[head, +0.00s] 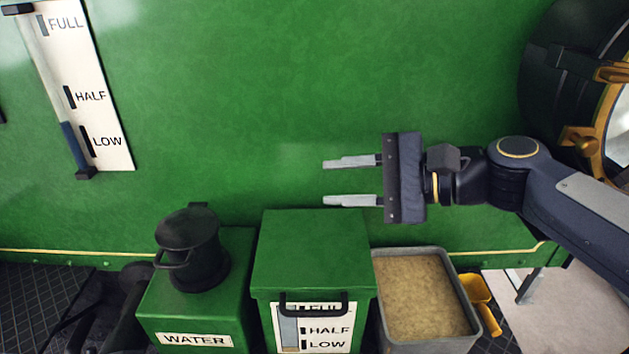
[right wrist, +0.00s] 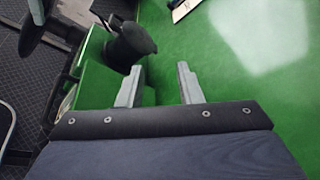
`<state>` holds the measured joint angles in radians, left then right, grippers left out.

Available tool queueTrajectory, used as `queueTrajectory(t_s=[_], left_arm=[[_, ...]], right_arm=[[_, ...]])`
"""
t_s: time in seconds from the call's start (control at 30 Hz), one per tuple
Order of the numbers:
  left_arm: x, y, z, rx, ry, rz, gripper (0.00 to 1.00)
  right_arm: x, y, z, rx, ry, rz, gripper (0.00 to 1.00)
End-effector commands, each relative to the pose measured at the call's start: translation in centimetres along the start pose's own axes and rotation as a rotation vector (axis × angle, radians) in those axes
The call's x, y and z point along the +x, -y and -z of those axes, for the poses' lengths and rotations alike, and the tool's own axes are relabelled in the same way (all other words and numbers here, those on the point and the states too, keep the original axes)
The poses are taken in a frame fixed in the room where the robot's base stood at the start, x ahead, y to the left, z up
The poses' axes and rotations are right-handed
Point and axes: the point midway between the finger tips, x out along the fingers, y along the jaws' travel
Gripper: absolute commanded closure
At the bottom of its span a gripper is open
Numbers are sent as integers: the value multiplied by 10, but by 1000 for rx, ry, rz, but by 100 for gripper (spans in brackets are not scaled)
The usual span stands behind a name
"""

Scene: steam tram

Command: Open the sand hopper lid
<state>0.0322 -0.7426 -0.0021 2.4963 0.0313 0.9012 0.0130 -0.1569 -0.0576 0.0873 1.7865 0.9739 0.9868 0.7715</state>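The sand hopper is most likely the green box (head: 312,290) in the middle of the head view, with a gauge marked HALF and LOW on its front. Its flat green lid (head: 312,250) is down, with a black bar handle (head: 313,304) at the front edge. My right gripper (head: 350,181) is open and empty, above and right of the lid, with its fingers pointing left in front of the green wall. Its two fingers also show apart in the right wrist view (right wrist: 158,88).
A green WATER box (head: 196,338) with a black lidded filler (head: 190,250) stands left of the hopper. A grey bin (head: 430,345) of sand and a yellow scoop (head: 480,300) are to the right. The green wall (head: 240,120) rises behind, with a gauge (head: 85,90) at upper left.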

Motion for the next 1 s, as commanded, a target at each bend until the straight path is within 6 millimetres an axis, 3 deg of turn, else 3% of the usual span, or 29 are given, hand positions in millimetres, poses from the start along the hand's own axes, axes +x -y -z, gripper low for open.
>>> queueTrajectory(t_s=[0.23,0.6,0.87,1.0], left_arm=[[-4,-2,2,0,0,0,100],[-4,-2,2,0,0,0,100],[-5,-2,2,0,0,0,100],[-5,-2,2,0,0,0,100]], right_arm=[[36,0,-1,0,2,-3,67],[44,0,0,0,-1,0,67],[44,0,0,0,-1,0,99],[43,0,0,0,-1,0,100]])
